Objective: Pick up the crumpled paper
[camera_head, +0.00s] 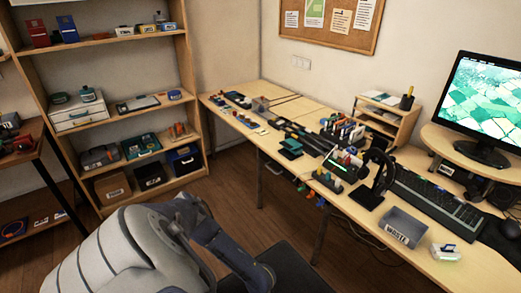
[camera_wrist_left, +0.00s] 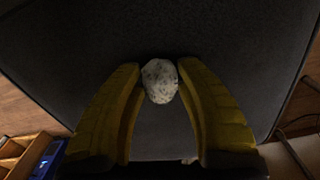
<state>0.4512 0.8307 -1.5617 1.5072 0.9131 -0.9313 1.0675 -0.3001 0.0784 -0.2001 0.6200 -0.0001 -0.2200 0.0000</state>
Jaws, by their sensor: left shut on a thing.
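The crumpled paper (camera_wrist_left: 160,81) is a small, rounded, whitish ball with grey specks. It sits between the fingertips of my left gripper (camera_wrist_left: 160,84) in the left wrist view. The two yellow fingers are closed on it from both sides. A dark grey surface fills most of the view behind the paper; I cannot tell how far the paper is from it. In the head view my left arm comes in at the bottom left, and its gripper and the paper do not show there. My right gripper is in neither view.
The dark grey surface (camera_head: 291,262) lies low beside the wooden floor. A loaded shelf (camera_head: 112,128) stands at the left.

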